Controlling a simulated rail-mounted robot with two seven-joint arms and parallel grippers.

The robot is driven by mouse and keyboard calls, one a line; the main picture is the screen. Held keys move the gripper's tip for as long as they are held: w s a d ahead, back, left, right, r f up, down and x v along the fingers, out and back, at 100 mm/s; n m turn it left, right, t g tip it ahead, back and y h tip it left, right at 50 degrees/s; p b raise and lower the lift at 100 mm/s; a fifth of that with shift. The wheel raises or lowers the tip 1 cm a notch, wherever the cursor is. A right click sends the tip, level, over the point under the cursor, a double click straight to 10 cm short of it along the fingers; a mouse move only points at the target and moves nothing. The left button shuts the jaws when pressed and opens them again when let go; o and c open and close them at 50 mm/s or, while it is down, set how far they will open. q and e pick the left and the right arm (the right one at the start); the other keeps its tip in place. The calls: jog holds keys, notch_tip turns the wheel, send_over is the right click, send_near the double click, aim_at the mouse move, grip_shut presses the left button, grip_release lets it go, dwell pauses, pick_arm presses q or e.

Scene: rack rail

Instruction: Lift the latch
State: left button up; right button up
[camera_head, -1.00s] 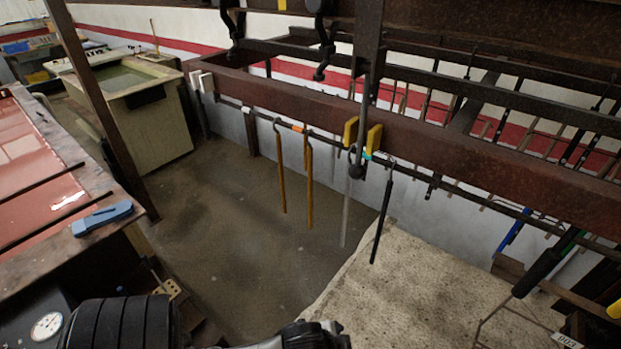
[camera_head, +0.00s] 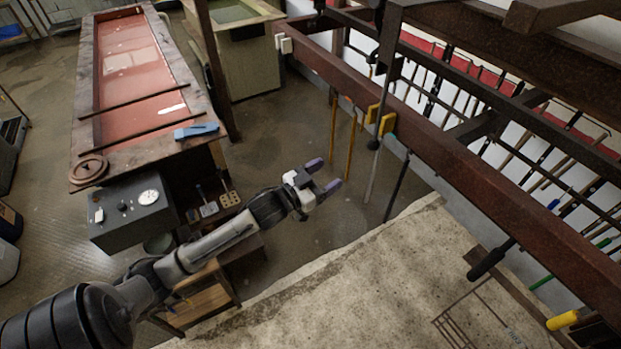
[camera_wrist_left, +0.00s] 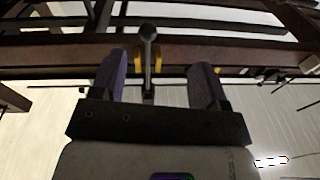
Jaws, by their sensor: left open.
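The latch (camera_head: 387,82) is a dark hanging bar with a round knob (camera_head: 374,144) at its lower end. It hangs in front of the rusty beam (camera_head: 455,165), between two yellow blocks (camera_head: 387,124). My left gripper (camera_head: 325,174) has purple fingers, open and empty, left of the latch and apart from it in the head view. In the left wrist view, the latch knob (camera_wrist_left: 148,33) and yellow blocks show beyond and between my open left gripper (camera_wrist_left: 158,62). My right gripper is not in view.
Several tools hang below the beam, including a yellow rod (camera_head: 351,145) and a black rod (camera_head: 396,187). A red-topped table (camera_head: 130,100) with a blue tool (camera_head: 196,131) and a grey gauge box (camera_head: 135,210) stand left. Open floor lies between table and beam.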

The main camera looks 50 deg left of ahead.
aim_at(374, 142)
pick_arm(q)
jog(key=shift+t+h, duration=0.6)
jog(key=shift+h, duration=0.1)
jog(key=x, duration=0.4)
jog(key=r+x, duration=0.1)
jog(key=x, duration=0.4)
jog(key=d+x, duration=0.1)
jog(key=x, duration=0.4)
jog(key=shift+r+b, duration=0.35)
jog(key=shift+b, duration=0.05)
jog(key=shift+c, duration=0.3)
jog(key=c, duration=0.8)
jog(key=shift+s, duration=0.1)
